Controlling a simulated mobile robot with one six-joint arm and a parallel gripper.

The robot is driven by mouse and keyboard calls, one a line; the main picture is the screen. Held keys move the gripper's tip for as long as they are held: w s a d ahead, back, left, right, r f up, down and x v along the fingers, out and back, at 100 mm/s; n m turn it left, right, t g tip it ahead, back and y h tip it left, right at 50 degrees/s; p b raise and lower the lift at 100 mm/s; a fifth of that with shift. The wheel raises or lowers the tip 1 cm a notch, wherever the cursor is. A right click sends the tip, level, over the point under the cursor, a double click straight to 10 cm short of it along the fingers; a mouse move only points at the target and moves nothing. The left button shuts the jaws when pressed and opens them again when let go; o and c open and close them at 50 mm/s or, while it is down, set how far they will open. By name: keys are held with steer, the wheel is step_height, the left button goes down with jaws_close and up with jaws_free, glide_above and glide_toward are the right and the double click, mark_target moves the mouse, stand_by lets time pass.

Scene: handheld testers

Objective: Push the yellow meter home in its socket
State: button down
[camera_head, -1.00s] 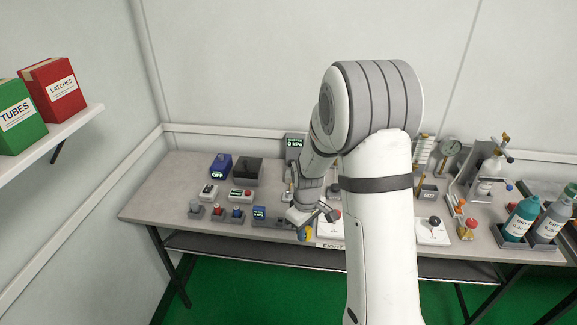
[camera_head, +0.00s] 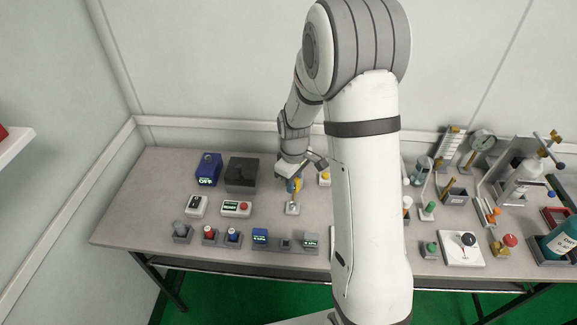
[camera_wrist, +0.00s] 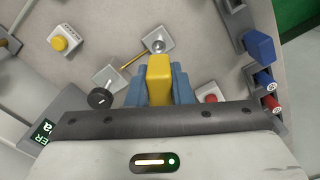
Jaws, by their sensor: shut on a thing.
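The yellow meter (camera_wrist: 159,82) is between the blue fingers of my gripper (camera_wrist: 158,72) in the wrist view. In the head view my gripper (camera_head: 294,184) is shut on it above the middle of the bench; only a little yellow shows. A grey rack (camera_head: 272,245) lies near the bench's front edge, below the gripper in the picture. It bears a blue meter (camera_head: 260,236), a grey meter (camera_head: 310,240) and a small dark socket (camera_head: 286,243) between them. The held meter is apart from the rack. The blue meter also shows in the wrist view (camera_wrist: 260,46).
A small white plate (camera_head: 292,209) lies just below my gripper. Red and blue knobs (camera_head: 232,234) stand left of the rack. A dark box (camera_head: 241,173) and a blue device (camera_head: 208,168) stand behind. My arm hides part of the bench's right half.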

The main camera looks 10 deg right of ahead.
steer(key=shift+w+r, duration=0.1)
stand_by(0.3)
steer(key=shift+d, duration=0.1)
steer(key=shift+f+b, duration=1.9)
steer(key=shift+f, duration=0.45)
steer(key=shift+f+b, duration=1.35)
steer(key=shift+f, duration=0.15)
steer(key=c, duration=1.2)
jaws_free()
steer(key=shift+r, duration=0.1)
